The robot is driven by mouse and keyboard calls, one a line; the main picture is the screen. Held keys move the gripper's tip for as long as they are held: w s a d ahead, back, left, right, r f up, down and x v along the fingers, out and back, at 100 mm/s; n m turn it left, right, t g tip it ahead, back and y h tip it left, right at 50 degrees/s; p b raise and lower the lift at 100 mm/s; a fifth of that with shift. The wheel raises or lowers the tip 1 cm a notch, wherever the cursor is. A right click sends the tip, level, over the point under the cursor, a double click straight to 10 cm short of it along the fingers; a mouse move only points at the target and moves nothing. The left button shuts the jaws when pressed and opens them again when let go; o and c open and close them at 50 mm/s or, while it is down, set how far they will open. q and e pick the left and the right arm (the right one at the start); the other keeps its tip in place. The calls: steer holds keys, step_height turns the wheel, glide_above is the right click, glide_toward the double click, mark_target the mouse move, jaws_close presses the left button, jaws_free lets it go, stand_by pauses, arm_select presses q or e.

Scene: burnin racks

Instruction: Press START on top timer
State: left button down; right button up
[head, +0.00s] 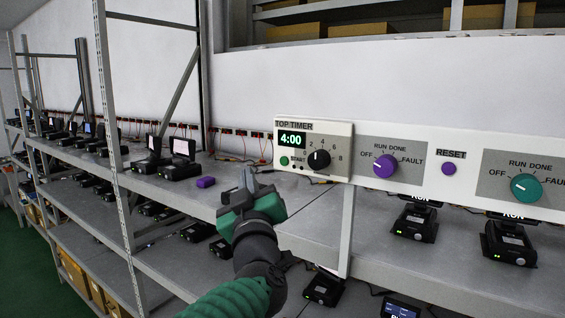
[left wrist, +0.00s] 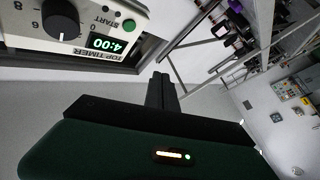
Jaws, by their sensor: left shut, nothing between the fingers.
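The top timer (head: 313,149) is a cream box on the front of the rack, labelled TOP TIMER. Its green display (head: 291,139) reads 4:00. A small green START button (head: 284,161) sits below the display, left of a black dial (head: 319,159). My left gripper (head: 247,178) is shut and empty, left of and below the timer, apart from it. In the left wrist view the timer (left wrist: 85,15) appears upside down at the upper left, with the START button (left wrist: 129,24) and the closed fingers (left wrist: 162,88) below it. My right gripper is not in view.
Right of the timer, a white panel carries a purple knob (head: 384,166), a purple RESET button (head: 449,168) and a teal knob (head: 524,187). A grey rack upright (head: 110,120) stands left. Several black devices and a purple block (head: 206,182) sit on the shelf (head: 190,200).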

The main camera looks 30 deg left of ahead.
mark_target(284, 161)
arm_select(q)
steer(key=w+d+p, duration=0.1)
steer(key=w+p, duration=0.2)
steer(key=w, duration=0.5)
steer(key=shift+w+d+r, duration=0.1)
steer(key=shift+w+d, duration=0.15)
steer(key=shift+d, duration=0.2)
steer(key=shift+s+a, duration=0.1)
steer(key=shift+a, duration=0.2)
stand_by(0.4)
steer(key=shift+d, duration=0.15)
stand_by(0.3)
stand_by(0.4)
steer(key=shift+w, duration=0.4)
